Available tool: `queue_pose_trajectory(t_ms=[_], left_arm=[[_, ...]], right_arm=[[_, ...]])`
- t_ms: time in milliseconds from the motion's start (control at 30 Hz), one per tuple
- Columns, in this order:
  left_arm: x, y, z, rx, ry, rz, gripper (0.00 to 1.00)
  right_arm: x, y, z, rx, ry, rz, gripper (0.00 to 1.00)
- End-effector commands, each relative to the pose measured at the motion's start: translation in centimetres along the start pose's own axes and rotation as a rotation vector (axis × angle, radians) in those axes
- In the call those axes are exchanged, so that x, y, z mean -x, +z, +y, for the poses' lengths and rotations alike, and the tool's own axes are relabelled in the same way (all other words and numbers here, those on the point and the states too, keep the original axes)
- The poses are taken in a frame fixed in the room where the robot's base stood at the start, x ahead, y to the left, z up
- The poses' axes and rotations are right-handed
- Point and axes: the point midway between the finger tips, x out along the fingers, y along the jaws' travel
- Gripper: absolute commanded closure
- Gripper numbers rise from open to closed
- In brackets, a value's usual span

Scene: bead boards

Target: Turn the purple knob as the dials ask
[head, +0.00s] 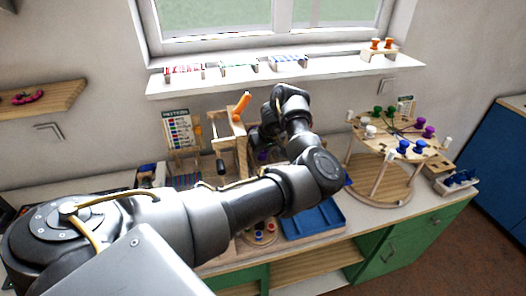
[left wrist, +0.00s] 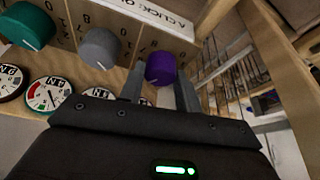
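The purple knob (left wrist: 160,68) sits on a wooden panel with printed numbers in the left wrist view. My left gripper (left wrist: 160,86) is open, with one finger on each side of the knob. I cannot tell whether the fingers touch it. A grey knob (left wrist: 100,47) and a teal knob (left wrist: 28,25) are to its left. Below them are round white-faced dials, one with a teal rim (left wrist: 48,95) and one with a dark rim (left wrist: 11,82). Lower dials near the purple knob are partly hidden by my gripper. In the head view my left gripper (head: 264,140) is dark and partly hidden. My right gripper is out of view.
A wooden stand with an orange handle (head: 241,106) is left of my gripper. A blue tray (head: 318,219) lies on the counter in front. A round two-tier rack with coloured spools (head: 382,190) stands at the right. A shelf (head: 215,84) runs under the window.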

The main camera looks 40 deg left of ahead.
Motion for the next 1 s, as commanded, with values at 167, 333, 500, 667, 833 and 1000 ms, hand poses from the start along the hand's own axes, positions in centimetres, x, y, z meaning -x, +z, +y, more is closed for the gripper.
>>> queue_pose_trajectory(t_ms=[167,333,500,667,833,1000], left_arm=[[0.03,0.02,0.03,0.000,0.001,0.000,0.89],[0.04,0.02,0.08,0.014,-0.005,-0.001,0.89],[0.04,0.03,0.12,0.076,-0.031,-0.001,0.89],[0.08,0.01,0.22,0.175,-0.072,-0.002,0.89],[0.06,-0.02,0.28,0.295,-0.122,-0.002,0.89],[0.05,-0.04,0.35,0.403,-0.166,-0.002,0.89]], right_arm=[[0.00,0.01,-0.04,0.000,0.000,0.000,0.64],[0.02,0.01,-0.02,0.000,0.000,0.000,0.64],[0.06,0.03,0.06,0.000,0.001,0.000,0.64],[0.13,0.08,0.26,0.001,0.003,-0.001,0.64],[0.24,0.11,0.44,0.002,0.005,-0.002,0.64],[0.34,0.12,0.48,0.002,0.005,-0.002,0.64]])
